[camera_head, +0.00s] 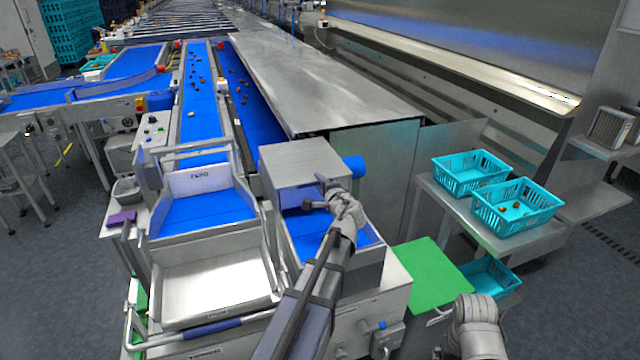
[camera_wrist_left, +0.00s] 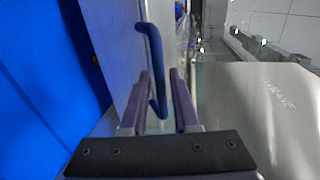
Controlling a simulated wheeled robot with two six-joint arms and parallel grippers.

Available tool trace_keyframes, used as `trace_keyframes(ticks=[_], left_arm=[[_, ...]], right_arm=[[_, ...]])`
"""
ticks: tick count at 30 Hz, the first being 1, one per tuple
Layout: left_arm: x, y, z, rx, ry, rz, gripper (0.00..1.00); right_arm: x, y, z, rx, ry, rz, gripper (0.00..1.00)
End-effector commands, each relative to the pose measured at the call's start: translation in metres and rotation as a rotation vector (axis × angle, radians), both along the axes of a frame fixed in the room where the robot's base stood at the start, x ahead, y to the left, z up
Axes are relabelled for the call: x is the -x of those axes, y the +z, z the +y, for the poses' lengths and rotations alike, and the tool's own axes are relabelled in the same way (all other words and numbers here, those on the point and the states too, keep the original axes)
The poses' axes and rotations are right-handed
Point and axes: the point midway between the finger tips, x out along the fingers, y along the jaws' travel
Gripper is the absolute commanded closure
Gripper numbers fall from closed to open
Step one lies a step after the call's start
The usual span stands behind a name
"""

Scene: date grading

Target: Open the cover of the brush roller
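The brush roller cover (camera_head: 298,160) is a grey steel box over the blue belt, in the middle of the head view. It looks down. In the left wrist view its steel panel (camera_wrist_left: 112,40) carries a blue bar handle (camera_wrist_left: 153,60). My left gripper (camera_head: 318,193) is at the front of the cover. In the left wrist view its two dark fingers (camera_wrist_left: 160,98) stand apart on either side of the handle, with a visible gap. My right arm shows at the bottom right of the head view, but I see no right gripper fingers.
A steel hopper tray (camera_head: 205,285) stands left of my left arm. A green mat (camera_head: 425,272) lies to the right. Two turquoise baskets, one nearer (camera_head: 528,222) and one farther (camera_head: 455,182), stand on a steel bench. A long steel housing (camera_head: 320,75) runs behind the cover.

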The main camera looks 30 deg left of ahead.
Motion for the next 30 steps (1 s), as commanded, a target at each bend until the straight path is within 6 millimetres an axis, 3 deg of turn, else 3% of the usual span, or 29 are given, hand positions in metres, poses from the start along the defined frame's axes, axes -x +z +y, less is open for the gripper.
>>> trace_keyframes(ticks=[1,7,30], left_arm=[[0.0,0.0,-0.0001,0.0,0.0,0.0,0.78],[0.0,-0.0001,-0.0002,0.0,0.0,0.0,1.0],[0.0002,-0.0003,-0.0003,0.001,0.0,0.0,1.0]], right_arm=[[0.0,0.0,0.0,0.0,0.0,0.0,0.05],[0.0,0.0,0.0,0.0,0.0,0.0,0.05],[0.0,-0.0001,0.0,0.0,0.0,0.0,0.05]])
